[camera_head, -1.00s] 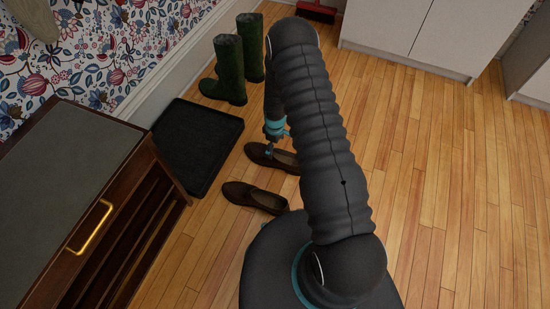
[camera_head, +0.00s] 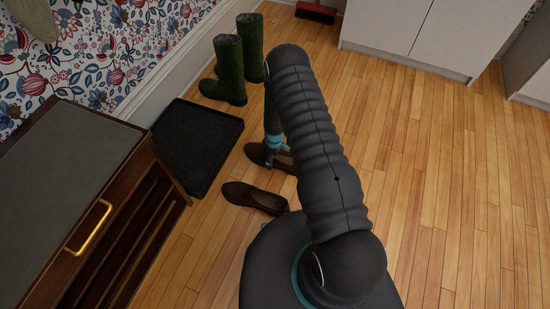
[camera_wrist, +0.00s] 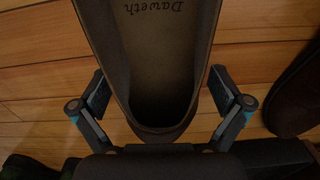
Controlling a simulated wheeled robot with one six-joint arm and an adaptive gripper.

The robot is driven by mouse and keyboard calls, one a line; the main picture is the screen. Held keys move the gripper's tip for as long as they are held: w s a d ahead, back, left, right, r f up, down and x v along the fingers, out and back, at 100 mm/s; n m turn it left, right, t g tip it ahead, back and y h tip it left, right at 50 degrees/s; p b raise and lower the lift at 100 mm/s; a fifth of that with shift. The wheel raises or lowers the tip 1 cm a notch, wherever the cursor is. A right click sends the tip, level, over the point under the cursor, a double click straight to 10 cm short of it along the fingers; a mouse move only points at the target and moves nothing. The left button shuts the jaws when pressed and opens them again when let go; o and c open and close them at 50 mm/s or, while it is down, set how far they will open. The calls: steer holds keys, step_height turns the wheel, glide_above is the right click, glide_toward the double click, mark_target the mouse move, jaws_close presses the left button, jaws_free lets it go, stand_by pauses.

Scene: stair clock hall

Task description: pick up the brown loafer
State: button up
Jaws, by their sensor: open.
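Two brown loafers lie on the wooden floor. The farther loafer (camera_head: 258,153) is partly hidden by my arm in the head view. The nearer loafer (camera_head: 252,198) lies in front of it, and its edge shows at the right of the wrist view (camera_wrist: 297,95). Gaps show between the fingers and the shoe's sides. The insole carries lettering that reads "Daweth".
A black tray (camera_head: 197,143) lies left of the loafers. Green boots (camera_head: 229,70) stand behind, by the wall. A dark wooden cabinet (camera_head: 125,225) with a brass handle stands at left. White cupboards (camera_head: 425,35) stand at the back. The floor at right is clear.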

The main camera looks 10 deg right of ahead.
steer(key=c, duration=1.4)
steer(key=shift+o, duration=0.2)
